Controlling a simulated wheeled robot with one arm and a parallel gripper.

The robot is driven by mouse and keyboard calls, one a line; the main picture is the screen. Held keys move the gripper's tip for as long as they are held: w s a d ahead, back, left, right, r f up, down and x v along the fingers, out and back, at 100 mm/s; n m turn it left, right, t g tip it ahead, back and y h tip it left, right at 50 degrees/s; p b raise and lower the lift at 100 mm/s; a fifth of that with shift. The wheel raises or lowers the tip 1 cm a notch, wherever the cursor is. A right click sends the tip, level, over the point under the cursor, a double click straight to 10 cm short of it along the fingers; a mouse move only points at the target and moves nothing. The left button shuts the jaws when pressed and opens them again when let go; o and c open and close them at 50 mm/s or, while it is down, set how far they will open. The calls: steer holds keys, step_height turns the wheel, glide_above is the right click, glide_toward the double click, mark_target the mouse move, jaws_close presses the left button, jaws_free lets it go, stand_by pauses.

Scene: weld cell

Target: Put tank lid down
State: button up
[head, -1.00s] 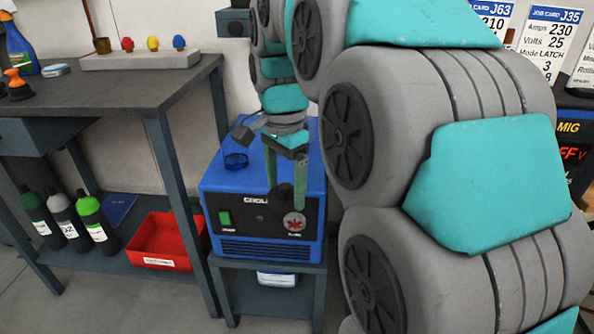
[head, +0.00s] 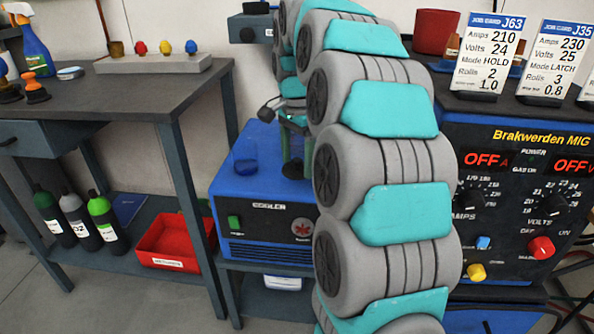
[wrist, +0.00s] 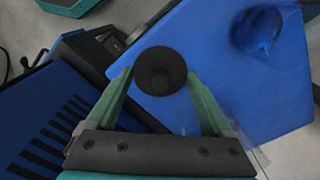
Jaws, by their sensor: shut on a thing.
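In the head view my gripper (head: 293,165) is over the right part of the blue cooler (head: 265,222), partly hidden by my arm. A see-through blue round tank part (head: 245,155) stands on the cooler top, left of my gripper. It also shows at the upper right of the wrist view (wrist: 258,30).
A workbench (head: 110,95) stands left of the cooler, with a red bin (head: 168,243) and several bottles on its lower shelf. The welding machine (head: 520,190) stands at the right. The cooler top between the blue part and its front edge is clear.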

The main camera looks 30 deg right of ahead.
mark_target(297, 170)
steer(key=shift+w+d+f, duration=0.1)
steer(key=shift+w+f, duration=0.05)
steer(key=shift+f, duration=1.65)
steer(key=shift+f, duration=0.1)
steer(key=o, duration=1.1)
step_height(297, 170, up, 12)
steer(key=shift+r+p, duration=0.15)
steer(key=shift+p, duration=0.15)
